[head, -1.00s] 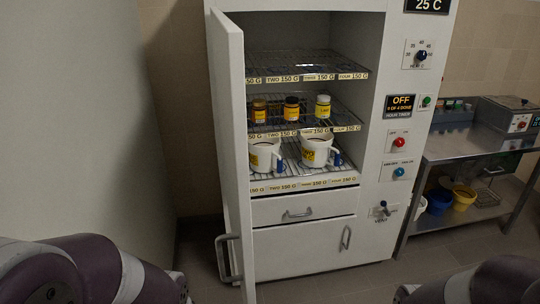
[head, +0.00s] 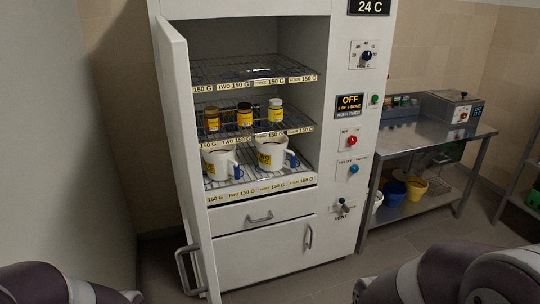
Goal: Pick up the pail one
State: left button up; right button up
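Two white pails with yellow labels and blue parts at the side stand upright on the lower wire shelf of the open cabinet. The left pail (head: 222,163) is nearer the door, and its label is too small to read. The right pail (head: 271,153) has a label that seems to read "TWO". I cannot tell for certain which is pail one. Only purple and grey links of my arms show at the bottom corners, well in front of the cabinet. Neither gripper is in view.
The cabinet door (head: 184,150) stands open on the left, its handle low. Three small jars (head: 245,115) stand on the middle shelf; the top shelf (head: 250,70) looks empty. A steel table (head: 420,134) stands right, with yellow (head: 416,188) and blue buckets (head: 394,192) below. Floor shows between.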

aim_at(220, 164)
jog(key=i+l, duration=0.1)
jog(key=l, duration=0.3)
jog(key=i+l, duration=0.15)
jog(key=l, duration=0.2)
jog(key=i+l, duration=0.1)
jog(key=l, duration=0.3)
jog(key=i+l, duration=0.1)
jog(key=l, duration=0.25)
jog(key=i+l, duration=0.1)
jog(key=i, duration=0.4)
jog(key=i+l, duration=0.15)
jog(key=i, duration=0.3)
jog(key=i+l, duration=0.1)
jog(key=i, duration=0.4)
jog(key=i+j, duration=0.8)
jog(key=j+u, duration=0.05)
